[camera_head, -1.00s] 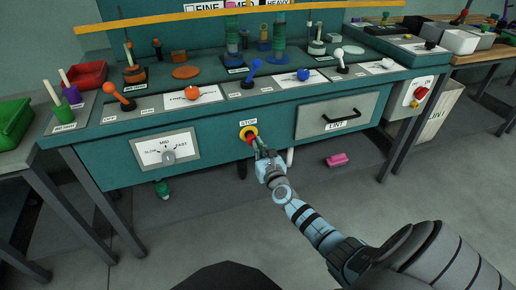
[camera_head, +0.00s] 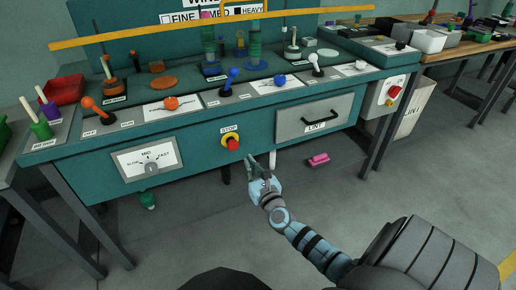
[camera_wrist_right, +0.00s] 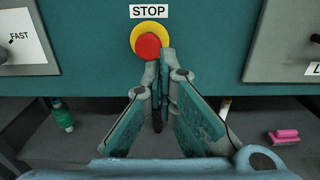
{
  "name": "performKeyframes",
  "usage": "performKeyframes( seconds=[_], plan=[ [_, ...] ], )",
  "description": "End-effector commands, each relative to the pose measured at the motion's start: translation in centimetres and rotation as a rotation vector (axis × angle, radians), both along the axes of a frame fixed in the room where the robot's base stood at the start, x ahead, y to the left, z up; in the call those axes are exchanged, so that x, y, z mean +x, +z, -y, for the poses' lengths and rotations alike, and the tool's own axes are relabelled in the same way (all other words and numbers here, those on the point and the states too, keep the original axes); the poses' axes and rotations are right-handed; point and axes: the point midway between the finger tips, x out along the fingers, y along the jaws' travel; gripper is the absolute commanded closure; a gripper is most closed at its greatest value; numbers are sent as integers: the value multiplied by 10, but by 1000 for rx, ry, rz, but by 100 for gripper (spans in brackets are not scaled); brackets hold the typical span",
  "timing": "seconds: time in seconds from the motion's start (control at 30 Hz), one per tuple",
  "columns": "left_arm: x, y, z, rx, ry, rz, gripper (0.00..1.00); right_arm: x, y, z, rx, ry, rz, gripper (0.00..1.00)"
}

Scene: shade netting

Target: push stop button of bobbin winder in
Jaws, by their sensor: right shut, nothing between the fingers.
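The red stop button (camera_head: 232,143) sits on a round yellow base on the teal front panel of the winder, under a STOP label (camera_head: 230,130). In the right wrist view the button (camera_wrist_right: 148,46) is straight ahead, with the fingertips overlapping its lower right edge. My right gripper (camera_head: 251,160) is shut and empty. In the head view its tips are just right of and below the button, with a small gap in the picture. In the wrist view the gripper (camera_wrist_right: 159,62) has its fingers converging. Whether the button is pressed in, I cannot tell. My left gripper is out of view.
A speed dial (camera_head: 151,168) is left of the button, and a lint drawer (camera_head: 320,117) with a black handle is to the right. A pink brush (camera_head: 318,160) lies below the drawer. Levers stand on top.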

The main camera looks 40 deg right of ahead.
Motion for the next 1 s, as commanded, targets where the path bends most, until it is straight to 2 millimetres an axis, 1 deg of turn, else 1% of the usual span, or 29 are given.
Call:
performKeyframes(
  seconds=[0.03, 0.1, 0.2, 0.3, 0.47, 0.93, 1.0],
  plan=[
    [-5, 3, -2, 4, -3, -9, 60, -10, 2, -5, 1, 3, -2, 100],
    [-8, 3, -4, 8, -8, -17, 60, -23, 1, -12, 1, 6, -2, 100],
    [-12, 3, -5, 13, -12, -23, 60, -38, -1, -17, 2, 6, -3, 100],
    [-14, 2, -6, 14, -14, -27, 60, -48, -1, -21, 2, 7, -2, 100],
    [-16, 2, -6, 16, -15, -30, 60, -53, -1, -22, 1, 6, -1, 100],
    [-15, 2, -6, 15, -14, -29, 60, -52, -2, -21, 3, 5, 0, 100],
    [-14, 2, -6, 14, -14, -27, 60, -52, -2, -21, 45, 6, 13, 100]
  ],
)
